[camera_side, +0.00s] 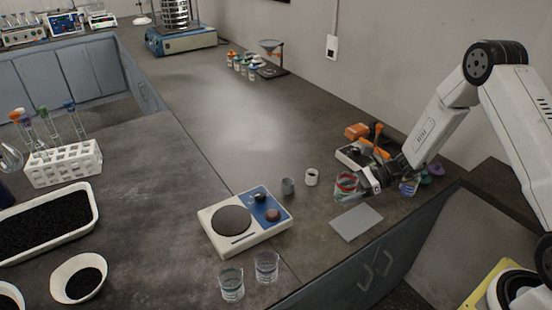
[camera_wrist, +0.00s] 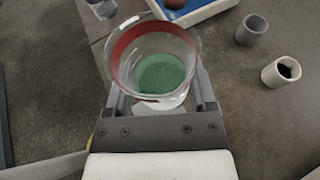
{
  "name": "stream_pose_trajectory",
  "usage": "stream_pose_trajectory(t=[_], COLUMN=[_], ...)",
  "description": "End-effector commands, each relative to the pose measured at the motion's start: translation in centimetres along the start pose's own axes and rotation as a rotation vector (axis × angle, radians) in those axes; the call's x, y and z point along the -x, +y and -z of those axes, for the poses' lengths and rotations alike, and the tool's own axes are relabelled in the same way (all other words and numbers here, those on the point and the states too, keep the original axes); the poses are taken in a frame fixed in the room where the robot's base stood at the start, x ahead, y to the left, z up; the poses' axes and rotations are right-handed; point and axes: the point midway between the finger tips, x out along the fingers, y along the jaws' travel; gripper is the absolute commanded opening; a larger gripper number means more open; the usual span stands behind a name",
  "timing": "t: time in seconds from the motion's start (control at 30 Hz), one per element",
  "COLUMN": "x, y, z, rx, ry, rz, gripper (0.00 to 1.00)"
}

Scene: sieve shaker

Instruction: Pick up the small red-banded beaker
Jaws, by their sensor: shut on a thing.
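The small red-banded beaker (camera_wrist: 152,62) is clear, with a red band near its rim and green at its bottom. In the wrist view it stands between my two fingers, and my gripper (camera_wrist: 160,100) is shut on it. In the side view the beaker (camera_side: 346,184) is at the right part of the bench, at the end of my gripper (camera_side: 365,186). It looks upright. Whether its base touches the bench cannot be told.
A grey flat plate (camera_side: 356,222) lies just in front. A hotplate (camera_side: 245,222), a grey cup (camera_side: 288,186) and a white cup (camera_side: 311,177) stand to the left. Two banded beakers (camera_side: 232,284) (camera_side: 266,266) stand near the front edge. Orange-handled items (camera_side: 357,131) lie behind my gripper.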

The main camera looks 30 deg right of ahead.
Motion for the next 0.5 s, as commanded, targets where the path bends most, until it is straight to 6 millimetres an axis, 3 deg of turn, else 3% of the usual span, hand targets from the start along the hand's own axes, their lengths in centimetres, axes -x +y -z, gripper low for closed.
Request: stream_pose_trajectory(t=[0.5], x=[2.1], y=[3.7], z=[-1.1], rx=[0.000], ry=[0.000], rz=[0.001], gripper=[0.08])
